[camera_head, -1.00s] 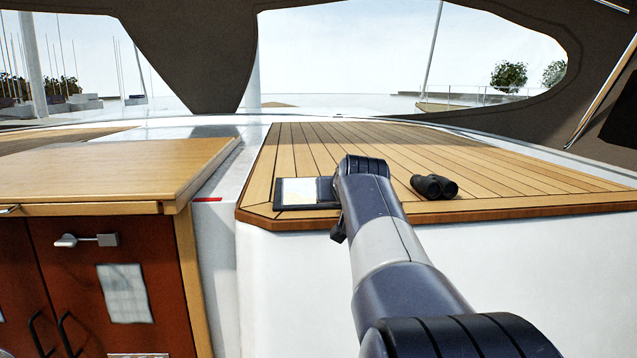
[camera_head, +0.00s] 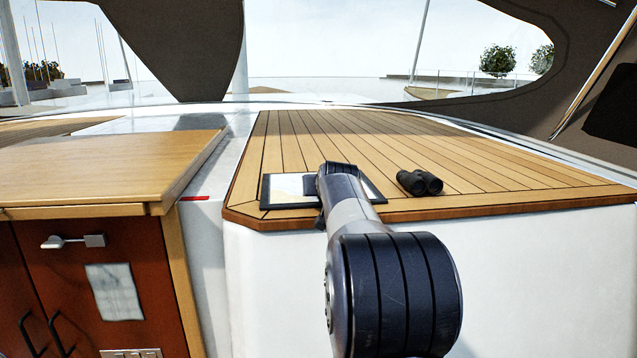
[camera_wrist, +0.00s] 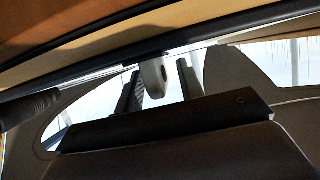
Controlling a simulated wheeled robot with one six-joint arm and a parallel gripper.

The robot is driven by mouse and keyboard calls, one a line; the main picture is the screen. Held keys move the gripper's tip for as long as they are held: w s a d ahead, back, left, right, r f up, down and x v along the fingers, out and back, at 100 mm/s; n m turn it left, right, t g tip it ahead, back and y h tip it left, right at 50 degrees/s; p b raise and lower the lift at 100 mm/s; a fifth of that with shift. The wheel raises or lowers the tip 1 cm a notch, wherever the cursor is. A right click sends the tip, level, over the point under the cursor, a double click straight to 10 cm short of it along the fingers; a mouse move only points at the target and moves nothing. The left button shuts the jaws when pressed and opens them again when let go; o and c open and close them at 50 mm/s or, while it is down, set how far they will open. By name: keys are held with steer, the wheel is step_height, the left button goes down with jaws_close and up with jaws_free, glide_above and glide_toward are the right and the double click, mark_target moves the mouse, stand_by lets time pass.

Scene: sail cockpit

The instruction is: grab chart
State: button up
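The chart (camera_head: 285,188), a pale sheet on a dark-edged board, lies flat on the teak top near its front left corner. My arm covers its middle in the head view. My gripper is hidden behind the arm there. In the wrist view my gripper (camera_wrist: 157,78) shows two dark fingers standing apart. A grey rounded piece (camera_wrist: 155,74) sits between them with gaps at both sides. It adjoins a long dark strip that looks like the board's edge. I cannot tell whether the fingers touch anything.
Black binoculars (camera_head: 420,182) lie on the teak top (camera_head: 480,175) right of the chart. A wooden table top (camera_head: 100,170) over a reddish cabinet (camera_head: 90,280) stands at the left. A white wall (camera_head: 270,290) drops below the teak's front edge. The teak behind the chart is clear.

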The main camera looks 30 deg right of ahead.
steer(key=shift+w+d+f, duration=0.2)
steer(key=shift+w, duration=0.3)
steer(key=shift+c, duration=0.2)
jaws_close()
